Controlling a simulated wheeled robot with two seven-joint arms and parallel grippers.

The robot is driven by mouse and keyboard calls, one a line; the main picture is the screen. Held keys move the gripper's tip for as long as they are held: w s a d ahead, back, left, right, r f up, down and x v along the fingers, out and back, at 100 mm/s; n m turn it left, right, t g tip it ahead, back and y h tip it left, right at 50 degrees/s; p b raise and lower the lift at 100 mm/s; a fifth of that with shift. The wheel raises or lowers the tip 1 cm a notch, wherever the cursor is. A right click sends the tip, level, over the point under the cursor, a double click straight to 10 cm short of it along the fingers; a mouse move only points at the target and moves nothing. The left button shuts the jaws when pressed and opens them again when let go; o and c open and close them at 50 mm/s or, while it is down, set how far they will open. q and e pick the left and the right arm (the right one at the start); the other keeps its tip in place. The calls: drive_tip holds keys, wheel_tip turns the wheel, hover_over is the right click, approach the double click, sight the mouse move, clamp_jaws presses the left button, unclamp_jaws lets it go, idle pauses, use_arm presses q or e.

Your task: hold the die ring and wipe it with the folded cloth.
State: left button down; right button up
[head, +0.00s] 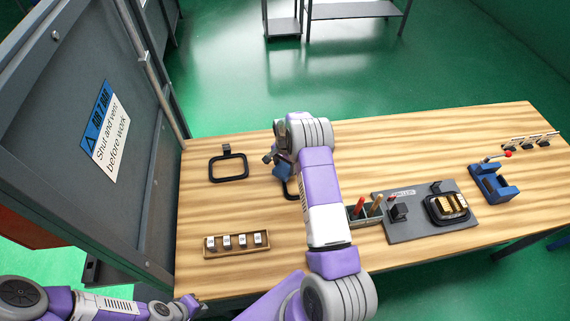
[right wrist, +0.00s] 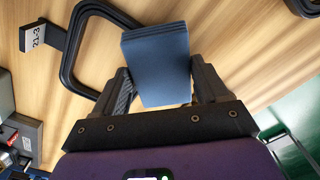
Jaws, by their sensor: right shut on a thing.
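My right gripper (head: 276,160) is shut on the folded blue cloth (head: 283,173), above the table. In the right wrist view the cloth (right wrist: 157,65) is a flat blue block between the two fingers. A black die ring (head: 290,190) lies beside and below the cloth, mostly hidden by my right arm. In the right wrist view a ring (right wrist: 68,63) has a tag reading 21-3; part of it is behind the cloth and gripper. Another black ring (head: 228,180) lies flat at left. My left gripper (head: 188,304) is low at the table's front left corner; its jaws are unclear.
A wooden tray (head: 237,252) with several small tagged blocks lies front left. Right of my arm are a tool holder (head: 365,218), a grey plate (head: 410,232) bearing another ring, and a blue vise-like device (head: 493,183). A grey cabinet wall (head: 80,60) borders the left.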

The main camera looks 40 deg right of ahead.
drive_tip(key=shift+f+b, duration=1)
idle(0.3)
drive_tip(key=shift+s+d+r+b, duration=0.1)
drive_tip(key=shift+s+d+b, duration=0.3)
drive_tip(key=shift+d, duration=0.45)
drive_tip(key=shift+s+d+b, duration=0.2)
drive_tip(key=shift+s+d, duration=0.35)
drive_tip(key=shift+d, duration=0.3)
drive_tip(key=shift+f+b, duration=0.2)
drive_tip(key=shift+b, duration=0.2)
drive_tip(key=shift+w+a+f+b, duration=0.15)
drive_tip(key=shift+w+a, duration=0.1)
drive_tip(key=shift+a, duration=0.4)
drive_tip(key=shift+w+a+b, duration=0.1)
drive_tip(key=shift+w+a, duration=0.2)
drive_tip(key=shift+a, duration=0.3)
drive_tip(key=shift+w+a+f+b, duration=0.15)
drive_tip(key=shift+w+a, duration=0.1)
drive_tip(key=shift+a, duration=0.4)
drive_tip(key=shift+r, duration=0.1)
drive_tip(key=shift+w+r+p, duration=0.1)
drive_tip(key=shift+r+p, duration=0.2)
drive_tip(key=shift+r, duration=0.3)
drive_tip(key=shift+d+r+p, duration=0.15)
drive_tip(key=shift+r+p, duration=0.95)
drive_tip(key=shift+r, duration=1.45)
